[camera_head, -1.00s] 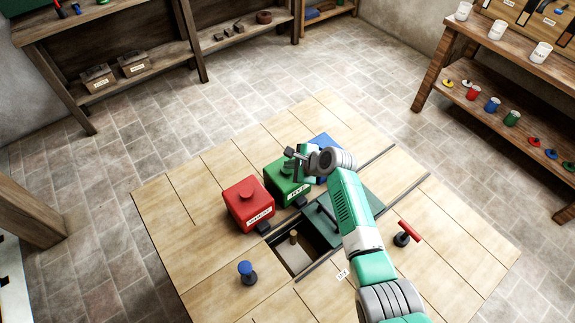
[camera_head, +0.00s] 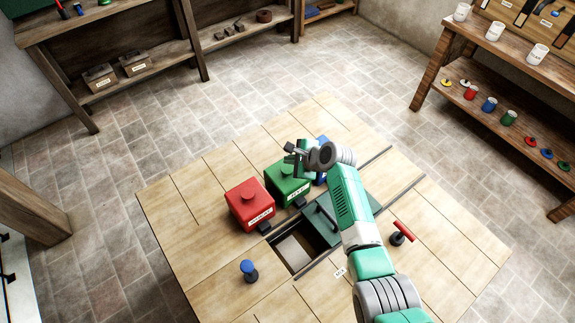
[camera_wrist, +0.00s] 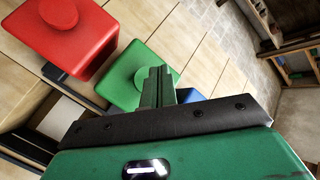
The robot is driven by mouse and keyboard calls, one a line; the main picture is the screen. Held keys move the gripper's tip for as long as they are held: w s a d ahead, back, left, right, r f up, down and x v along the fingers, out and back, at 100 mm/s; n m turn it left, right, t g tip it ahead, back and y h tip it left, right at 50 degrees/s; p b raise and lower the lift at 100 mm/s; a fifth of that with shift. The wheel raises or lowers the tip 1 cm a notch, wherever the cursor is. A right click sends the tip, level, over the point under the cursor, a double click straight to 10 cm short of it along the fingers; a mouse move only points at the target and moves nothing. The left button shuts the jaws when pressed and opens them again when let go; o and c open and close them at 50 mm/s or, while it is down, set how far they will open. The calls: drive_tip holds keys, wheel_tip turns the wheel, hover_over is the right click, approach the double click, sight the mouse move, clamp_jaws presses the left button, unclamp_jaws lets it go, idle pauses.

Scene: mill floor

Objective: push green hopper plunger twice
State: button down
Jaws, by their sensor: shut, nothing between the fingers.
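The green hopper (camera_head: 290,189) is a box with a pale label on its front, between a red hopper (camera_head: 249,207) and a blue one (camera_head: 321,174). My gripper (camera_head: 292,148) is over the back of its top, fingers shut and empty. In the wrist view the shut fingers (camera_wrist: 157,85) overlap the round green plunger (camera_wrist: 145,78) on top of the green hopper (camera_wrist: 115,82). I cannot tell whether they touch it.
A square opening (camera_head: 296,252) with a pale surface inside lies in front of the hoppers, beside a dark green plate (camera_head: 320,224). A blue knob (camera_head: 248,270) and a red T-handle (camera_head: 402,232) stand on the table. The red hopper stands close on the left.

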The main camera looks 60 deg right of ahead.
sight(290, 170)
wheel_tip(290, 170, up, 4)
drive_tip(key=p, duration=0.2)
drive_tip(key=shift+f+p, duration=0.15)
drive_tip(key=shift+p, duration=0.25)
drive_tip(key=shift+f, duration=0.15)
